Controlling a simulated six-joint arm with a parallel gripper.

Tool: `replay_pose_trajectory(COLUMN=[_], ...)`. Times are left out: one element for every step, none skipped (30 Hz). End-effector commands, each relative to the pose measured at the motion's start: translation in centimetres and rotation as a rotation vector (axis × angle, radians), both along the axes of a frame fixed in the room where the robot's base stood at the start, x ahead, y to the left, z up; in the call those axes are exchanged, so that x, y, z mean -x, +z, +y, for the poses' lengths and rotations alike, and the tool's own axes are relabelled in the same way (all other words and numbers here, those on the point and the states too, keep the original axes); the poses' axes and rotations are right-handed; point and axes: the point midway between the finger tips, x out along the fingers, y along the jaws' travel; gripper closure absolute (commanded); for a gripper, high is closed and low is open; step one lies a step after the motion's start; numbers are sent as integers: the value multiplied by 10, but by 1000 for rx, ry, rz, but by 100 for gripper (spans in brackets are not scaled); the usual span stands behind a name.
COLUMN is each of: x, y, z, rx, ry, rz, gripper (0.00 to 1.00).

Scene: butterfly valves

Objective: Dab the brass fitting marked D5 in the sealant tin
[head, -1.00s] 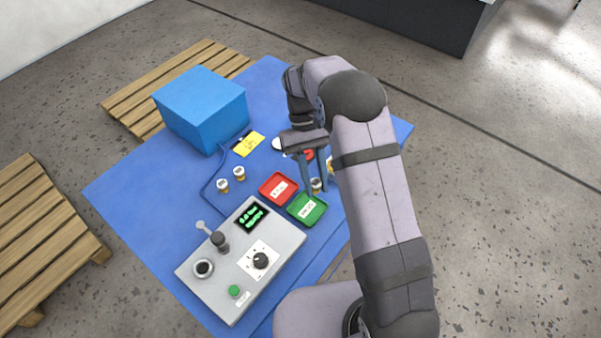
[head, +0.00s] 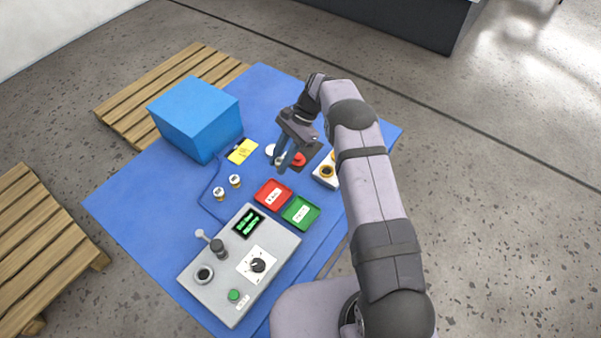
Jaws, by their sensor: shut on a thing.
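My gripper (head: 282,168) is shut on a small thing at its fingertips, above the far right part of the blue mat. The held thing is mostly hidden by the fingers; it appears to be a small fitting. Two small brass fittings with white tops, one nearer (head: 219,194) and one farther (head: 235,181), stand upright on the mat to the left. Their marks are too small to read. A white round thing (head: 270,150) shows just behind and left of the fingers; I cannot tell whether it is the sealant tin.
A red tray (head: 265,201) and a green tray (head: 293,222) lie on the mat, behind a grey control box (head: 207,285). A red round part (head: 299,159) and a white block with brass rings (head: 318,177) are right of my gripper.

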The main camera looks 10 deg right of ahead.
Motion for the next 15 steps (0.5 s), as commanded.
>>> replay_pose_trajectory(x=[-14,-23,-34,-42,-50,-60,-66,-72,-79,-84,-89,-94,-97,-101,-104], y=[3,3,5,6,7,9,10,11,13,14,15,16,17,18,19], z=[7,11,15,18,20,22,23,23,24,24,23,22,22,21,19], rx=[0,-1,-1,-1,0,0,0,0,0,1,0,1,1,1,2], ry=[-117,-191,-290,-363,-434,-526,-592,-652,-725,-776,-822,-880,-919,-953,-992], rz=[-2,-2,-2,-1,-1,-2,1,0,1,1,1,2,1,1,0], gripper=[94,94,94,94,94,94,94,94,94,94,94,94,94,94,94])
